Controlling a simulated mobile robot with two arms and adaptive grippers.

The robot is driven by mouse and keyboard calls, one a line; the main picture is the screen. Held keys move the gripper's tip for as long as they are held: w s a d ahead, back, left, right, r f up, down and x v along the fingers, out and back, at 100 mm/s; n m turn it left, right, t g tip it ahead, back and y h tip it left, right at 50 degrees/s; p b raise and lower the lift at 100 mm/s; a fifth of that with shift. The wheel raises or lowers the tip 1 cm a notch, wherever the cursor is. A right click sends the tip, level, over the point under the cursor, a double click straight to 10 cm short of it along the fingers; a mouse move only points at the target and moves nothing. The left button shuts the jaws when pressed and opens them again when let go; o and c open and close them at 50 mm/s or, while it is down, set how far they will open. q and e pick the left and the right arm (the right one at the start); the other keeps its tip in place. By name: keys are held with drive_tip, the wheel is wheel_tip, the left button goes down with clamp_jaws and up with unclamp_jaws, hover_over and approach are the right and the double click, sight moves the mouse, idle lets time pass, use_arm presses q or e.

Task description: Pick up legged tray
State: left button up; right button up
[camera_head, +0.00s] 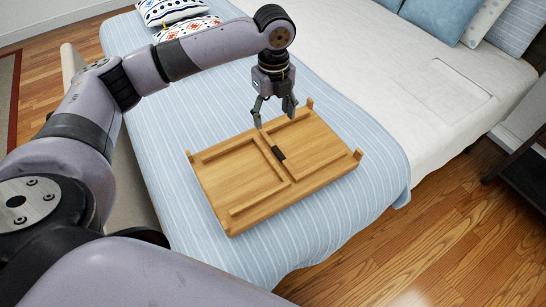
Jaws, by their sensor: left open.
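The legged tray (318,150) is a light wooden board lying on the bed with its underside up. Its legs are folded flat, small posts stand at its corners, and a small black part sits near its middle. My left gripper (274,118) points down at the tray's far edge, its two fingers spread apart with no object between them. The fingertips appear at or just above that edge; I cannot tell if they touch it. My right gripper is not in view.
The tray rests on a blue striped blanket (160,128) across the bed's end. White bedding (400,90) and blue pillows (440,18) lie beyond, patterned pillows (172,12) at the upper left. Wooden floor (440,245) is open at the lower right. A dark piece of furniture (525,165) stands at the right edge.

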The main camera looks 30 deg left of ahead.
use_arm(q)
drive_tip(key=p, duration=0.2)
hover_over(273, 156)
wheel_tip(273, 156, down, 10)
drive_tip(key=shift+d+r, duration=0.15)
drive_tip(key=shift+s+f, duration=0.15)
drive_tip(key=shift+f, duration=0.1)
drive_tip(key=f+p, duration=0.1)
drive_tip(key=f, duration=0.1)
drive_tip(key=f+p, duration=0.1)
drive_tip(key=f, duration=0.1)
drive_tip(key=shift+s+d+f, duration=0.2)
drive_tip(key=shift+f, duration=0.2)
drive_tip(key=shift+f, duration=0.2)
drive_tip(key=shift+c, duration=0.3)
drive_tip(key=shift+s+f, duration=0.1)
drive_tip(key=shift+s, duration=0.15)
drive_tip(key=c, duration=1.3)
clamp_jaws()
